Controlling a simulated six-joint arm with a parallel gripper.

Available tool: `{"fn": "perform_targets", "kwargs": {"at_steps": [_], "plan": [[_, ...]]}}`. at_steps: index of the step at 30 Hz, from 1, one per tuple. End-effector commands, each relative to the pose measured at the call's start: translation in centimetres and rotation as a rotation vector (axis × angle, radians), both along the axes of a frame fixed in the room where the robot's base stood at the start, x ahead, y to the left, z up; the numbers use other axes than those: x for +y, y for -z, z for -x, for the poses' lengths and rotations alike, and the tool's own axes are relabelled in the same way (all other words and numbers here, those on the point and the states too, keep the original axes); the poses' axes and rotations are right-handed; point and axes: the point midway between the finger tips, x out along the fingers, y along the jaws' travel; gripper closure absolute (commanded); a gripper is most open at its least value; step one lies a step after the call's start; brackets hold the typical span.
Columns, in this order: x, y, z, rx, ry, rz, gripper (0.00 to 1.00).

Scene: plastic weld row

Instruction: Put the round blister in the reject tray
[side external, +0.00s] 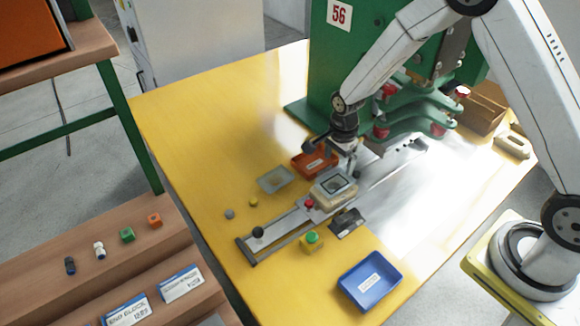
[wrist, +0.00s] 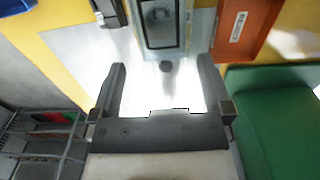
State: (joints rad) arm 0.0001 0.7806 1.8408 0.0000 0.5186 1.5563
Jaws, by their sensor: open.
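A clear-topped piece with a dark rectangular frame (side external: 334,184) sits on a pale block on the slide rail. Its frame also shows in the wrist view (wrist: 146,40), with a rounded shape inside. I cannot tell for certain whether this is the round blister. An orange tray (side external: 303,167) with a white label lies just behind it; it shows at the upper right of the wrist view (wrist: 250,35). A blue tray (side external: 360,291) with a label stands at the front. Neither label is readable. My gripper (side external: 350,168) is open, close behind the framed piece; its fingers (wrist: 163,80) hold nothing.
The green press (side external: 340,70) stands behind, its red-tipped parts near my arm. A pale shallow tray (side external: 275,180) lies left of the orange tray. The yellow table (side external: 190,130) is clear at left.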

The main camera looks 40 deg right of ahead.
Motion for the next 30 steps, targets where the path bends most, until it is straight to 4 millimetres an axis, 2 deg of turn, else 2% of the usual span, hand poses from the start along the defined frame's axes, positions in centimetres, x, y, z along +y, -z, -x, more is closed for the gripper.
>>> {"fn": "perform_targets", "kwargs": {"at_steps": [14,30], "plan": [[0.0,0.9,-0.1,0.002,0.015,0.000,0.00],[0.0,5.6,-0.1,0.002,0.014,0.000,0.00]]}}
